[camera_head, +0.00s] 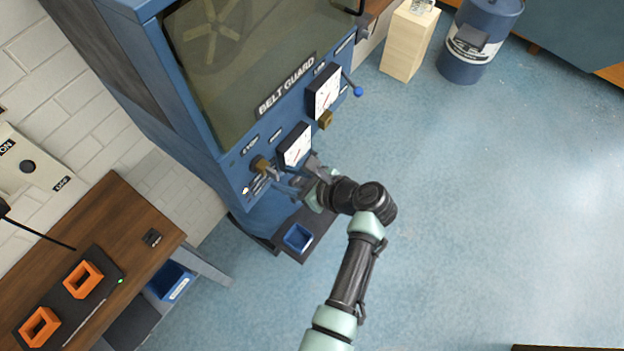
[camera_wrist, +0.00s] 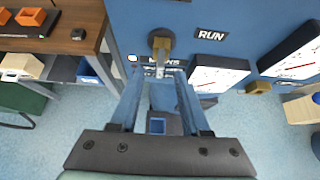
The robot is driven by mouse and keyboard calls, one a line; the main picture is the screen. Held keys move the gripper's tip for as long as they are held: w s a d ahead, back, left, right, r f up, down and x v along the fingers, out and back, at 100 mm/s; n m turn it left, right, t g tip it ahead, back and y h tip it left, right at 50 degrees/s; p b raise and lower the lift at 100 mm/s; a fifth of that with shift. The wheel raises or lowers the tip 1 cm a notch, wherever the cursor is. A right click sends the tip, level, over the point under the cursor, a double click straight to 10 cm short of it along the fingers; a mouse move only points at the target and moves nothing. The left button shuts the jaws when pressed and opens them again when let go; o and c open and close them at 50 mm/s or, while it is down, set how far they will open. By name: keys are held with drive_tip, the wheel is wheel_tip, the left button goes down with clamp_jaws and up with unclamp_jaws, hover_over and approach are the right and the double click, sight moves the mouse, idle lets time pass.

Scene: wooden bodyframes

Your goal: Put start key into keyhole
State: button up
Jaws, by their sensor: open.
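A brass-coloured block, which looks like the keyhole lock (camera_head: 260,163), sits on the blue machine panel, and it also shows in the wrist view (camera_wrist: 160,40). A thin silvery piece, seemingly the start key (camera_wrist: 160,64), sticks out from the block toward me. I cannot tell how deep it sits. My gripper (camera_head: 279,180) is close in front of the panel. In the wrist view my gripper (camera_wrist: 159,76) is open, with one finger on each side of the silvery piece and visible gaps.
White gauges (camera_head: 296,147) and a second brass piece (camera_head: 325,120) are on the panel to the right. A lever with a blue knob (camera_head: 358,91) juts out. A blue tray (camera_head: 298,237) lies below. A wooden table (camera_head: 130,212) with orange frames (camera_head: 83,280) stands left.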

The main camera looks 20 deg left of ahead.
drive_tip(key=b+v, duration=0.2)
drive_tip(key=v, duration=0.7)
drive_tip(key=shift+d+r, duration=0.25)
drive_tip(key=shift+d, duration=0.05)
idle(0.4)
drive_tip(key=w+d+r+n+t+h+b, duration=0.25)
drive_tip(key=w+r+n+t, duration=0.35)
drive_tip(key=r, duration=0.3)
drive_tip(key=w+d+r+n+t+h+b, duration=0.25)
drive_tip(key=w+r+n+t+b, duration=0.2)
drive_tip(key=w+r, duration=0.4)
drive_tip(key=s+d+r+n+t+h+b, duration=0.1)
drive_tip(key=s+r+n+t+h+b, duration=0.2)
drive_tip(key=r, duration=0.7)
drive_tip(key=s+r+n+t, duration=0.3)
drive_tip(key=r+n+t, duration=0.15)
drive_tip(key=r, duration=0.45)
drive_tip(key=s+r+n+t+h+b, duration=0.2)
drive_tip(key=s+r+n+t, duration=0.2)
drive_tip(key=s+r, duration=0.7)
drive_tip(key=shift+s+d+t, duration=0.2)
drive_tip(key=shift+d+t, duration=0.15)
drive_tip(key=shift+t, duration=0.45)
